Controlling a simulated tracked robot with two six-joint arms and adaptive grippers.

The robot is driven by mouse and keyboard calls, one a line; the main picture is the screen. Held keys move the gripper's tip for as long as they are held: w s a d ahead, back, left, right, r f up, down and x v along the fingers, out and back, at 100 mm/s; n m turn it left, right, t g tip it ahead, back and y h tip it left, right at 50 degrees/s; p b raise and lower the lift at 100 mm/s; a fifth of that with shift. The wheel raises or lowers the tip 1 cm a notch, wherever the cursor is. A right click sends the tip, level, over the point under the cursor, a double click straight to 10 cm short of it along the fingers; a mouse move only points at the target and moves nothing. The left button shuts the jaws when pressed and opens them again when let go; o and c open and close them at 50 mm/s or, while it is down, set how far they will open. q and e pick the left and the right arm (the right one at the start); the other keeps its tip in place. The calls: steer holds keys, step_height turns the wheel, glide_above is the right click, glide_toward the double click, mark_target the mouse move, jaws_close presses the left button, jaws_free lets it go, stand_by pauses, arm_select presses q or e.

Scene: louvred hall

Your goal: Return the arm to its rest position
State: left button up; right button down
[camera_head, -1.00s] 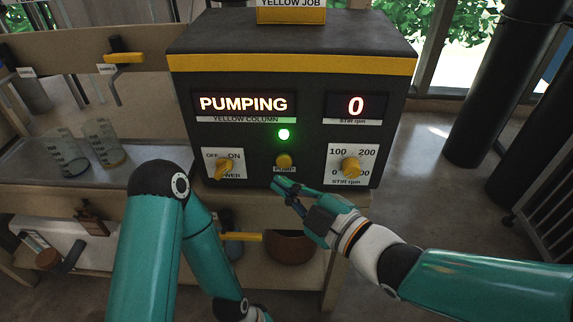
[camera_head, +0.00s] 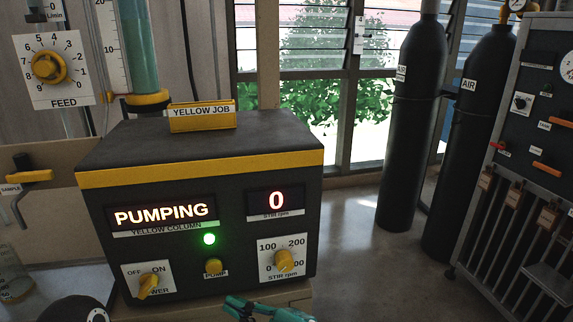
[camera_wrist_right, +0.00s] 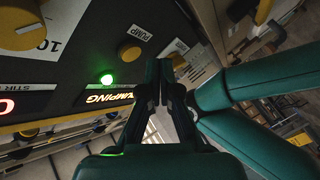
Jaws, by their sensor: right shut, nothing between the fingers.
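My right gripper (camera_head: 262,308) shows at the bottom edge of the head view, just below and in front of the yellow-column control box (camera_head: 120,240). In the right wrist view its fingers (camera_wrist_right: 160,75) are together and empty, apart from the yellow pump button (camera_wrist_right: 130,54). The button (camera_head: 213,266) is on the box's front under a lit green lamp (camera_head: 209,239). The display (camera_head: 162,216) reads PUMPING, and the stir display (camera_head: 276,203) reads 0. My left gripper is out of view; only a dark joint of that arm shows at the bottom left.
A power knob (camera_head: 148,286) and a stir knob (camera_head: 284,260) sit on the box front. A yellow tray labelled YELLOW JOB (camera_head: 202,118) stands on top. Dark gas cylinders (camera_head: 410,130) and a rack panel (camera_head: 530,130) stand at right. Floor between box and cylinders is clear.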

steer(key=w+d+f+m+h, duration=0.2)
steer(key=d+f+m, duration=0.15)
steer(key=f, duration=0.45)
steer(key=w+d+f+m+h, duration=0.25)
steer(key=d+f, duration=0.25)
steer(key=f, duration=0.3)
steer(key=s+d+f+m+g+h, duration=0.1)
steer(key=s+d+f+m+h, duration=0.2)
steer(key=f, duration=0.5)
steer(key=s+d+f+m+g, duration=0.1)
steer(key=d+f+m, duration=0.2)
steer(key=d+f, duration=0.4)
steer(key=s+d+f+m+g+h, duration=0.3)
steer(key=s+f+m+g, duration=0.3)
steer(key=s+f+m, duration=0.65)
step_height(320, 180, up, 31)
steer(key=s+n+p, duration=0.1)
steer(key=p, duration=2.8)
steer(key=shift+s+f, duration=0.2)
steer(key=shift+d+n+y, duration=0.1)
steer(key=shift+n+y, duration=0.15)
steer(key=shift+w, duration=0.1)
